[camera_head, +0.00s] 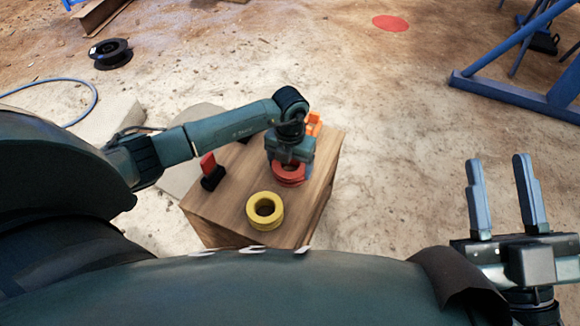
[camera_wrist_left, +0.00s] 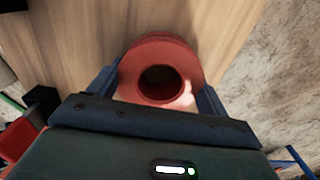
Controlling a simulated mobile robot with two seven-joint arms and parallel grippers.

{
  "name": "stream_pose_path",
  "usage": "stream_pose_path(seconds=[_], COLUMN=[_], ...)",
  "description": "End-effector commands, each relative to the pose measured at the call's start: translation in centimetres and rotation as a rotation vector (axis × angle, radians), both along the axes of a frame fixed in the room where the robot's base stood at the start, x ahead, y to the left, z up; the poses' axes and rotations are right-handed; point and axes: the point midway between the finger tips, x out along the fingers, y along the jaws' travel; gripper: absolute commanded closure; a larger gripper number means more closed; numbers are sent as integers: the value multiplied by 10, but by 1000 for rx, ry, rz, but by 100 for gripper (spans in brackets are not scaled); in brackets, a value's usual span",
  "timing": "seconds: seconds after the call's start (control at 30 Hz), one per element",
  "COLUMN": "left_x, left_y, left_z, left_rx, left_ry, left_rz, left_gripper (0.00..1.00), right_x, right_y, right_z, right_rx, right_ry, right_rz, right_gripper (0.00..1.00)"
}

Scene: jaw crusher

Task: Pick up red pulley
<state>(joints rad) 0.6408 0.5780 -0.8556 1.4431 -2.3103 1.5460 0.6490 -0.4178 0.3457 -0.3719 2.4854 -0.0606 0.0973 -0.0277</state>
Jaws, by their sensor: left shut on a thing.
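The red pulley (camera_head: 288,177) is at the right part of the wooden box top, under my left gripper (camera_head: 290,168). In the left wrist view the red pulley (camera_wrist_left: 175,60) sits between the two fingers of my left gripper (camera_wrist_left: 160,88), which is shut on it. Its round centre hole faces the camera. I cannot tell whether the pulley still touches the wood. My right gripper (camera_head: 505,195) is open and empty, fingers pointing up, at the lower right of the head view.
A yellow pulley (camera_head: 265,210) lies on the wooden box (camera_head: 225,205) near its front. A red and black object (camera_head: 211,170) stands at its left, and an orange object (camera_head: 313,124) at its back. A blue metal frame (camera_head: 515,95) is at the right.

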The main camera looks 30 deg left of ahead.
Motion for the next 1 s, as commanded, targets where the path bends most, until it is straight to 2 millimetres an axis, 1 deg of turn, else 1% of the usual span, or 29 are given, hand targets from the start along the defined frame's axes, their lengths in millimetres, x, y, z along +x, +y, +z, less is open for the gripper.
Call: stream_pose_path(seconds=[0.03, 0.07, 0.43, 0.47, 0.67, 0.77, 0.83, 0.9, 1.0], left_x=[0, 0, 0, 2, 2, 2, 2, 2, 2], left_y=[0, 0, 0, 0, 0, 0, 0, 0, 0], left_z=[0, 0, 0, 3, 3, 10, 19, 32, 51], left_rx=[0, 0, 1, -2, -2, -2, -2, -1, -1], left_ry=[0, 0, 0, -5, -5, -6, -6, -8, -8], left_rz=[0, 0, 0, 0, 0, 0, 0, 0, 0], left_gripper=[48, 51, 81, 81, 81, 81, 81, 81, 81], right_x=[0, 0, 0, 0, 0, 0, 1, -2, -6], right_y=[0, 0, 0, 0, 0, 0, 0, 1, 3], right_z=[0, 0, -1, 0, 0, 3, 4, -10, -21], right_rx=[0, 0, 0, 0, 0, 0, 2, 18, 24], right_ry=[1, 1, 2, 2, 2, 7, 30, 120, 206], right_rz=[0, 0, 0, 0, 0, 1, 0, -5, -5], right_gripper=[64, 64, 64, 64, 64, 64, 64, 64, 64])
